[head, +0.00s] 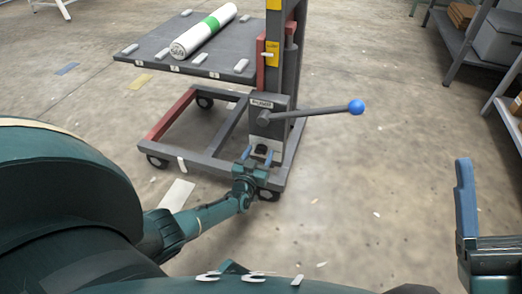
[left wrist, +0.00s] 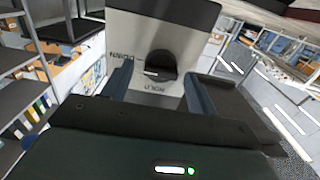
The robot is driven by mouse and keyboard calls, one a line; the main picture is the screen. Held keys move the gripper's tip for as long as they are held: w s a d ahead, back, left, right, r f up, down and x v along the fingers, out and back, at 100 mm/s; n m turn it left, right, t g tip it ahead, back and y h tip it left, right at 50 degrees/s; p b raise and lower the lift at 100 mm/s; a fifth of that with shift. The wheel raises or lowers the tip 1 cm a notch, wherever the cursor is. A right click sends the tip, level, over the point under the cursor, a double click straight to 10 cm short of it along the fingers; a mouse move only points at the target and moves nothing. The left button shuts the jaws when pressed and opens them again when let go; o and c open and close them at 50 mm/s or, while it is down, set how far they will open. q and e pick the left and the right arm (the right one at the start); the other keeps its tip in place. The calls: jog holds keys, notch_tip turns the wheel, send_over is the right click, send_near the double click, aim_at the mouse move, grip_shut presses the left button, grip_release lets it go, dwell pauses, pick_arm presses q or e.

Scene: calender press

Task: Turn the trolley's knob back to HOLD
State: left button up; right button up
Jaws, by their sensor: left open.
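The trolley (head: 205,162) stands ahead in the head view, with a grey mast and a red-and-grey base frame. Its knob (left wrist: 162,66) is round and black, on a pale plate (left wrist: 130,40) in the left wrist view. DOWN is printed left of the knob and HOLD below it. The knob's white mark points left, towards DOWN. My left gripper (head: 258,155) is open low at the mast's front; its blue fingers (left wrist: 157,88) stand on either side of the knob, apart from it as far as I can see. My right gripper (head: 466,205) shows only one blue finger at the right edge.
A lever with a blue ball (head: 356,107) sticks out to the right above my left gripper. A white roll with a green band (head: 205,32) lies on the trolley's platform (head: 150,50). Shelving (head: 470,50) stands at the upper right. The floor right of the trolley is mostly clear.

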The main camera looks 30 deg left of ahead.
pick_arm(q)
jog(key=shift+c, duration=0.5)
jog(key=c, duration=0.9)
jog(key=n, duration=0.4)
jog(key=shift+a+n, duration=0.15)
jog(key=shift+n, duration=0.25)
jog(key=n, duration=0.4)
jog(key=shift+a+f+n, duration=0.1)
jog(key=shift+n, duration=0.2)
jog(key=n, duration=0.4)
jog(key=shift+n, duration=0.3)
jog(key=shift+f+n, duration=0.1)
jog(key=shift+n, duration=1.8)
